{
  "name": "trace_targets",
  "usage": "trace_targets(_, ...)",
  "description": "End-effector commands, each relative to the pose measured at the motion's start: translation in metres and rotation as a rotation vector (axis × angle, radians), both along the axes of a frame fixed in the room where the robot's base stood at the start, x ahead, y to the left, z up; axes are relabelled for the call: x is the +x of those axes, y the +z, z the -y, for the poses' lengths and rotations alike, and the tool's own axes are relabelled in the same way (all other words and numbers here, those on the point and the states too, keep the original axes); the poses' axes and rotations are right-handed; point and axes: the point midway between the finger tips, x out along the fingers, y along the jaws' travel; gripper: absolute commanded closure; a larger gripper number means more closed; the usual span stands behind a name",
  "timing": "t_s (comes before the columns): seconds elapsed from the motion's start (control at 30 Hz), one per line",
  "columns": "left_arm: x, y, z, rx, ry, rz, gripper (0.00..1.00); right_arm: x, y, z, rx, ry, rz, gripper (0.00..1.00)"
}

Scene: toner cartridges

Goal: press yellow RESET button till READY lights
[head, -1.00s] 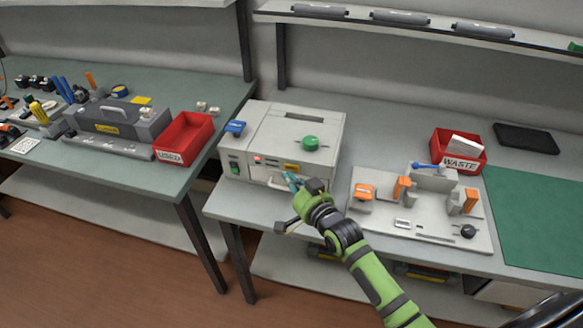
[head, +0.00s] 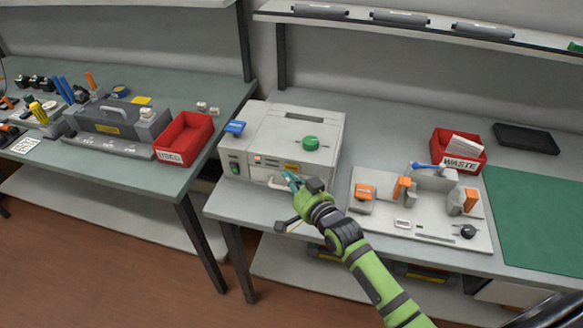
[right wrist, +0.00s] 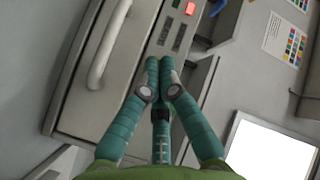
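The light grey machine (head: 262,120) stands on the right bench, with a row of lights and buttons on its front. A red light (head: 258,158) glows there and also shows in the right wrist view (right wrist: 190,8). A yellow patch (head: 291,167) sits at the right of that row; I cannot tell whether it is the RESET button or a label. My right gripper (head: 291,180) is at the machine's front, just below the yellow patch. In the right wrist view its teal fingers (right wrist: 163,62) are closed together and empty. Their tips hide part of the panel, and contact is unclear.
A pale handle (right wrist: 108,45) sticks out beside the fingers. A green knob (head: 310,143) and a blue part (head: 235,127) are on the machine. A fixture board (head: 420,222) stands close on the right, with the red WASTE bin (head: 458,162) behind it.

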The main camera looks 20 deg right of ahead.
Motion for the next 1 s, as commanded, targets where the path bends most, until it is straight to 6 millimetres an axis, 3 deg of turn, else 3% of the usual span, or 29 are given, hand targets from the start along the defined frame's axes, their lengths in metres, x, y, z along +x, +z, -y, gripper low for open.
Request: trace_targets(1.0, 0.0000, -0.0013, 0.0001, 0.000, 0.000, 0.000, 1.00, 0.0097, 0.0001, 0.0063, -0.001, 0.001, 0.001, 1.00)
